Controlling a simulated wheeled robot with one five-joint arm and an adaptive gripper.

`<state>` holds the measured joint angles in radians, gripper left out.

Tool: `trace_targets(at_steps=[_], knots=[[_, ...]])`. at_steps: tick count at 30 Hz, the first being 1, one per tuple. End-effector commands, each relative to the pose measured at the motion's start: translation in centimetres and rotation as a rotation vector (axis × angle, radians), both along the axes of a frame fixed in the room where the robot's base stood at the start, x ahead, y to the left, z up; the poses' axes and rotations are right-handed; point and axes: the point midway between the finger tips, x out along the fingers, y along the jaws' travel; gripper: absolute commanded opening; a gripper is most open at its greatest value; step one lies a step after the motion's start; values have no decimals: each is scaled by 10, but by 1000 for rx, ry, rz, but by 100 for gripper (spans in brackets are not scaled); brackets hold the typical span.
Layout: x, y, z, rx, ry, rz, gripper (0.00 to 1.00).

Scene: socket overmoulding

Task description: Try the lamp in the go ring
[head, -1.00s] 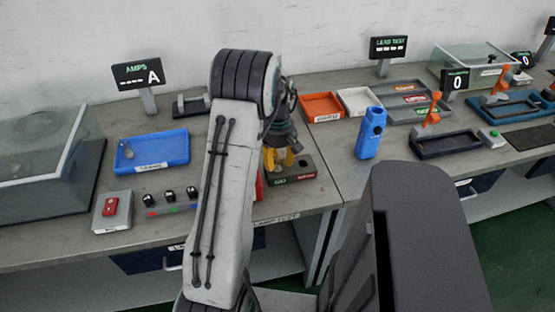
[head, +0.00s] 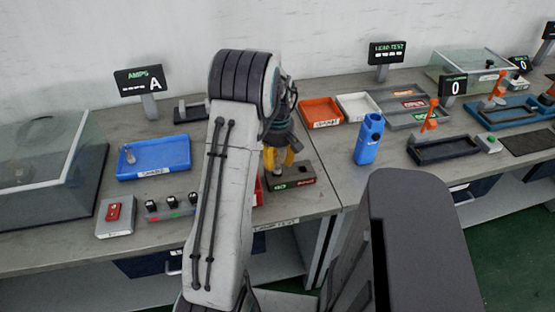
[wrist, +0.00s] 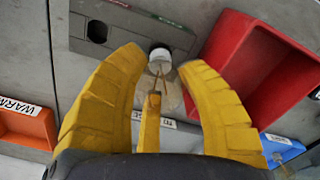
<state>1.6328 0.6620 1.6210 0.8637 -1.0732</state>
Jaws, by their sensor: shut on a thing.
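My gripper (wrist: 153,85) has yellow fingers, shut on a clear glass lamp (wrist: 168,92) with a pale metal cap (wrist: 160,55). In the wrist view the cap points away from me, towards the grey gauge block (wrist: 118,38). The block has one open round hole (wrist: 97,31) to the left; the cap overlaps the block's side with the green marking. In the head view my gripper (head: 278,158) is above the block (head: 307,177), at its green-labelled go end. I cannot tell whether the cap touches or enters the go ring, which is hidden.
A red bin (wrist: 228,60) is close beside the block. In the head view a blue tray (head: 178,166) holds a lamp, left of my arm. An orange tray (head: 320,108) and a white tray (head: 356,103) are behind right. A blue holder (head: 368,145) stands to the right.

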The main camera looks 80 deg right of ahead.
Motion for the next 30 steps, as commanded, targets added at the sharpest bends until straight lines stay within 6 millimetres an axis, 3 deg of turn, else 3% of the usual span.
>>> trace_targets(at_steps=[14, 30], knots=[[0, 0, 4, -1, 1, 0, 13], [0, 0, 40, -1, 0, 0, 13]])
